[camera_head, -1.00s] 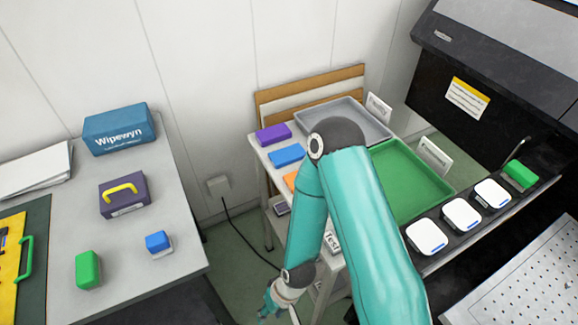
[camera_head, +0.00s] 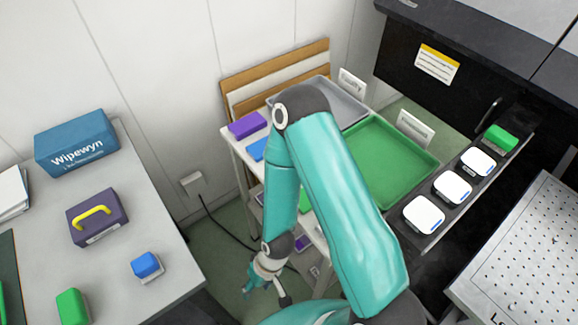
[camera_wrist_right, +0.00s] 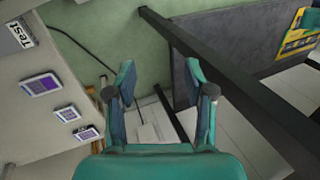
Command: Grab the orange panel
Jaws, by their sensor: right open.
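The orange panel is not visible now; my right arm covers the part of the white cart (camera_head: 236,165) beside the blue block (camera_head: 257,149), where an orange edge showed earlier. My right gripper (camera_head: 266,288) hangs low over the floor, in the gap between the left table and the cart. In the right wrist view the gripper (camera_wrist_right: 160,88) has its two teal fingers spread apart with nothing between them. My left gripper is not in view.
A purple block (camera_head: 247,125), a grey tray (camera_head: 352,110) and a green tray (camera_head: 415,165) are on the cart. The left table (camera_head: 120,265) holds a purple case (camera_head: 97,217) and blue box (camera_head: 76,143). A dark bar (camera_wrist_right: 225,80) crosses the wrist view.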

